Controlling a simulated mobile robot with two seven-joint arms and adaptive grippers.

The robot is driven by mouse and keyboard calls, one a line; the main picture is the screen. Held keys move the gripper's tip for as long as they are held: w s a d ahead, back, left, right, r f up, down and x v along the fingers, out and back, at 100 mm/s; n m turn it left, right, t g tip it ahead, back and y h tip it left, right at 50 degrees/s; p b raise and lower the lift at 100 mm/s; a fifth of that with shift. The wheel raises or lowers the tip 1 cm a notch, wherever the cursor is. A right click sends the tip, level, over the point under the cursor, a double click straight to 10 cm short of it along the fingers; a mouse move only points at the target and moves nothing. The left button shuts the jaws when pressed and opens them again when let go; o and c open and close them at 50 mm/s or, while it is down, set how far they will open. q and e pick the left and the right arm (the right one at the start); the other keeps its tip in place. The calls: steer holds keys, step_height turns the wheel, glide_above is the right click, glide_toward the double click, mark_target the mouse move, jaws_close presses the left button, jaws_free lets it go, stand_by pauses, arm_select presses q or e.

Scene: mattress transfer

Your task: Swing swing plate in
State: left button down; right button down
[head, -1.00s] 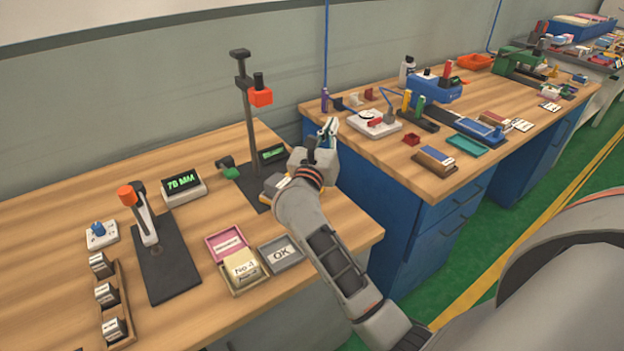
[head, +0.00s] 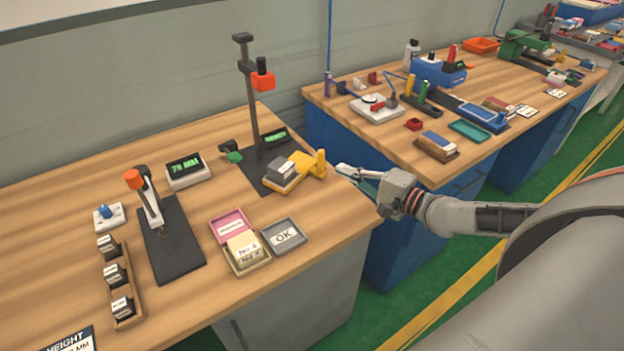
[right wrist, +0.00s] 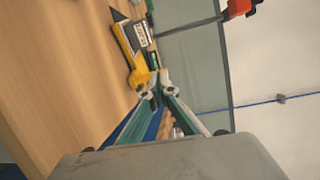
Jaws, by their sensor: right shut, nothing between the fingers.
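The yellow swing plate (head: 297,172) lies at the dark base (head: 254,177) of the tall stand. It carries a grey block (head: 279,167) and has an upright yellow knob (head: 320,163) at its right end. My right gripper (head: 345,174) is just right of the knob, near the bench's right edge, and looks apart from it. Its fingers are together and empty. In the right wrist view the yellow plate (right wrist: 138,68) is beyond the closed fingertips (right wrist: 155,90). My left gripper is not in view.
The stand's post (head: 252,105) carries a red-orange head (head: 263,80) above the plate. A small display (head: 270,141) sits behind. Label trays, including the grey OK tray (head: 284,236), lie in front. A second bench (head: 440,165) stands to the right across a gap.

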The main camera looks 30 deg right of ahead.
steer(key=s+f+g, duration=0.1)
steer(key=s+f+n+g, duration=0.2)
steer(key=s+f, duration=0.1)
steer(key=shift+d+y, duration=0.25)
steer(key=shift+y, duration=0.05)
steer(key=p, duration=0.4)
glide_toward(301, 178)
steer(key=x, duration=0.5)
steer(key=shift+w+d+f, duration=0.1)
steer(key=shift+d+f, duration=0.05)
steer(key=shift+f, duration=0.05)
steer(key=shift+w+a+f, duration=0.15)
steer(key=shift+w+a, duration=0.15)
steer(key=shift+w, duration=0.35)
steer(key=shift+a, duration=0.1)
